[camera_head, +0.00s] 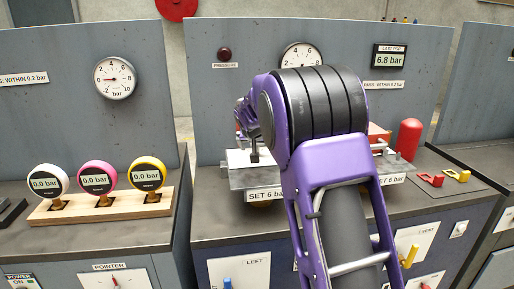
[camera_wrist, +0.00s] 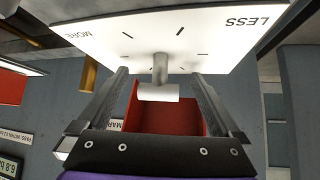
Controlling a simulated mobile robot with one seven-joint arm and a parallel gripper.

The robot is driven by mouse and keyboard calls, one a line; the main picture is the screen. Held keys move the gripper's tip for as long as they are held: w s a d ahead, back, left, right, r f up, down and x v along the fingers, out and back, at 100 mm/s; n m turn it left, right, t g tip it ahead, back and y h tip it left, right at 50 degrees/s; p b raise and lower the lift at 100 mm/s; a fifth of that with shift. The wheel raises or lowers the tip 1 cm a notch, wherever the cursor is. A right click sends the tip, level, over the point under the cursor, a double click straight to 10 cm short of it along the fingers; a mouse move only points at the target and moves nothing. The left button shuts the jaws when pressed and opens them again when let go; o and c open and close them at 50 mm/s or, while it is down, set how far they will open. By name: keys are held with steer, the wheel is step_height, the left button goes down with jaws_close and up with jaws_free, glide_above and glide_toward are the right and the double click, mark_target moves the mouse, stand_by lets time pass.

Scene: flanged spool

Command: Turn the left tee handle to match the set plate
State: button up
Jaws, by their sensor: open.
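In the wrist view a pale grey tee handle (camera_wrist: 158,92) sticks out on a short stem from a white plate (camera_wrist: 215,45) with tick marks and the words MORE and LESS. My gripper (camera_wrist: 160,74) is open, with one finger on each side of the tee handle and a gap to its crossbar on both sides. In the head view the set plate (camera_head: 264,195) reads SET 6 bar. A white plate (camera_head: 240,158) shows just above it.
A round gauge (camera_head: 302,55) is partly hidden behind my arm. A display (camera_head: 389,58) reads 6.8 bar. A red cylinder (camera_head: 408,138) stands at right, and a wooden rack (camera_head: 85,210) holds three small gauges at left.

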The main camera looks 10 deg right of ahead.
steer(key=shift+w+f, duration=0.1)
steer(key=shift+c, duration=0.2)
steer(key=c, duration=1.2)
steer(key=p, duration=0.1)
steer(key=n+y+p, duration=0.1)
steer(key=shift+d+r+p, duration=0.2)
steer(key=shift+r+p, duration=0.05)
steer(key=shift+p, duration=0.15)
steer(key=n+y+p, duration=0.2)
steer(key=n+p, duration=0.1)
steer(key=p, duration=0.2)
steer(key=shift+f, duration=0.2)
steer(key=shift+a+f+n+y+p, duration=0.1)
steer(key=shift+a+n+y+p, duration=0.05)
steer(key=shift+n+y+p, duration=0.25)
